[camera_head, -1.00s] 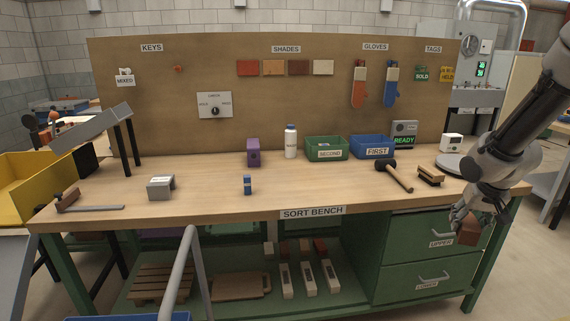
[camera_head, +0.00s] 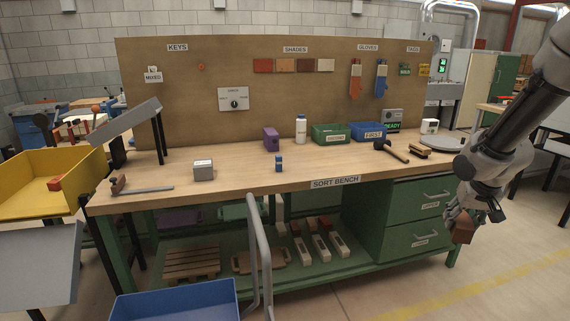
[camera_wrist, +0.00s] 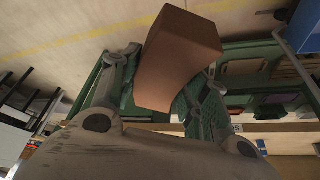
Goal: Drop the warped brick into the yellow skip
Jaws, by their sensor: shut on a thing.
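The brown warped brick (camera_wrist: 178,60) is held between the fingers of my gripper (camera_wrist: 155,90) in the wrist view; its side looks curved. In the head view my gripper (camera_head: 459,222) is at the right, in front of the bench's drawers, with the brick (camera_head: 464,232) hanging from it. My gripper is shut on the brick. The skip is far from my gripper.
A grey sloped chute (camera_head: 118,127) stands near the skip. A blue tray (camera_head: 180,305) lies low in front.

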